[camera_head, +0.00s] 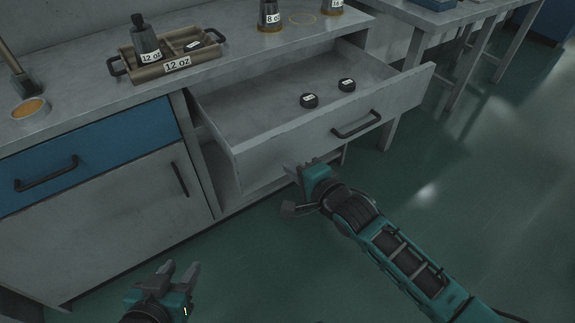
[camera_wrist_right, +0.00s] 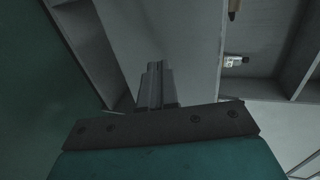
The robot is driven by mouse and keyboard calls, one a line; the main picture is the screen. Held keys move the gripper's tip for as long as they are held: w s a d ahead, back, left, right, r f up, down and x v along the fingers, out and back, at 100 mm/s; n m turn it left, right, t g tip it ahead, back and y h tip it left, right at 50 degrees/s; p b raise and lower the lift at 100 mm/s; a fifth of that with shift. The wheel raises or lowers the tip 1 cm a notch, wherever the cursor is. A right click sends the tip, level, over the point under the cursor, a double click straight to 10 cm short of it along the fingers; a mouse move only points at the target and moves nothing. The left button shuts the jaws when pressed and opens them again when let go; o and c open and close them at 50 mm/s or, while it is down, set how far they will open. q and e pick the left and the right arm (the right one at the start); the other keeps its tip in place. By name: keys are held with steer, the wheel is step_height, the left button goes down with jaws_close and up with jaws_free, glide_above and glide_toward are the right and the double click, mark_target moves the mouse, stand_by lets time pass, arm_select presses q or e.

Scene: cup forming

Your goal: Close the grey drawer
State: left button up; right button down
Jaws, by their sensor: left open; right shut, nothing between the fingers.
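The grey drawer (camera_head: 290,150) stands pulled out from the counter, with a dark bar handle (camera_head: 356,124) on its front. My right gripper (camera_head: 298,172) is shut and empty, low at the drawer front, left of and below the handle. I cannot tell whether it touches the front. In the right wrist view its shut fingers (camera_wrist_right: 155,88) point toward a grey panel. My left gripper (camera_head: 180,275) is open and empty, low in front of the lower cabinet, apart from the drawer.
A blue drawer (camera_head: 90,155) to the left is shut. On the counter (camera_head: 80,117) stand a brown tray (camera_head: 203,68) with a "12 oz" piece (camera_head: 145,42), an "8 oz" piece (camera_head: 269,14) and an orange-filled dish (camera_head: 30,108). The green floor (camera_head: 480,200) at right is clear.

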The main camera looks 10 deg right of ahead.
steer(key=shift+w+a, duration=0.25)
steer(key=shift+w, duration=0.25)
steer(key=shift+w+a, duration=0.2)
steer(key=shift+w, duration=0.3)
arm_select(q)
steer(key=shift+s+f, duration=0.15)
steer(key=shift+f, duration=0.25)
arm_select(e)
steer(key=shift+w, duration=0.1)
arm_select(q)
steer(key=shift+a, duration=0.15)
arm_select(e)
steer(key=shift+w, duration=0.1)
